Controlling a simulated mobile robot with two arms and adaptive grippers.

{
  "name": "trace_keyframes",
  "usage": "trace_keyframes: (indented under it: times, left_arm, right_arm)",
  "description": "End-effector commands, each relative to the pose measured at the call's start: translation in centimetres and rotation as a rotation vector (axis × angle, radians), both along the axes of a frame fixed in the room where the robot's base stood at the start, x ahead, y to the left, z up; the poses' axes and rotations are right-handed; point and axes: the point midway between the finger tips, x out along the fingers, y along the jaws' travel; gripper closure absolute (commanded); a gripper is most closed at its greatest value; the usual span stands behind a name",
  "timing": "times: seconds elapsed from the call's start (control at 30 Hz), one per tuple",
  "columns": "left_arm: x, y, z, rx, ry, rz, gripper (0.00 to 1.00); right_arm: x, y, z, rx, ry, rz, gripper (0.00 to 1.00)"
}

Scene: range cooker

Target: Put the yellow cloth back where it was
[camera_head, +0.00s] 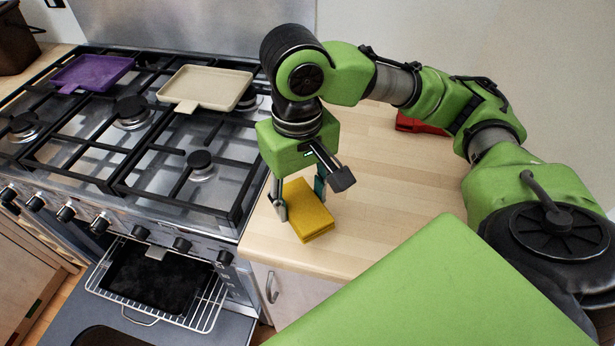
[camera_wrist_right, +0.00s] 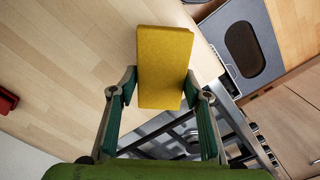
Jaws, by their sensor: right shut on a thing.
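The yellow cloth (camera_head: 309,212) is a folded, thick block at the front left part of the wooden worktop (camera_head: 375,190), close to the cooker. My right gripper (camera_head: 300,198) points down with a finger on either side of the cloth and is shut on it. In the right wrist view the cloth (camera_wrist_right: 163,62) stands out between the two fingers (camera_wrist_right: 160,88), near the worktop's edge. I cannot tell whether the cloth touches the worktop or hangs just above it. My left gripper is not in view.
A red item (camera_head: 420,124) lies farther back on the worktop, partly behind my right arm. A purple tray (camera_head: 92,73) and a cream tray (camera_head: 207,88) rest on the hob grates. The oven door is down, with a wire rack (camera_head: 205,318) pulled out. The worktop's middle is clear.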

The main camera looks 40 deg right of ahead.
Motion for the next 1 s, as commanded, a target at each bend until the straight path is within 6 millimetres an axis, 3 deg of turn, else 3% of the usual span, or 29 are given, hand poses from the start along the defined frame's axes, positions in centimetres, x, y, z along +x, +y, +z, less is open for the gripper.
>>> trace_keyframes:
  times: [0.13,0.27,0.5,0.87,0.9,0.93,1.0]
  left_arm:
    - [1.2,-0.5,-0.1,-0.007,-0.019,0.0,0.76]
    - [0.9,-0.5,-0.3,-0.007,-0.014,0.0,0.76]
    - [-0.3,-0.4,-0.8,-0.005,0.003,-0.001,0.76]
    - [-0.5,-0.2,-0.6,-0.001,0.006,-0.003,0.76]
    - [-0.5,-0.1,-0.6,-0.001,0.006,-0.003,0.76]
    - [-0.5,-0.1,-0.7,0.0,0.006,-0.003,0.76]
    - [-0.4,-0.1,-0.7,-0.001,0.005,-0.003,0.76]
  right_arm:
    - [0.2,-0.8,-1.0,0.002,0.0,-0.001,0.73]
    - [0.2,-1.4,-1.7,0.0,0.001,-0.003,0.73]
    - [0.2,-1.6,-4.9,0.0,0.0,0.001,0.73]
    - [0.3,-1.6,-5.2,0.001,-0.001,0.001,0.73]
    - [0.3,-1.6,-5.2,0.001,-0.002,0.001,0.46]
    - [0.3,-1.6,-5.2,0.001,-0.002,0.001,0.4]
    - [0.3,-1.6,-5.2,0.001,-0.002,0.001,0.4]
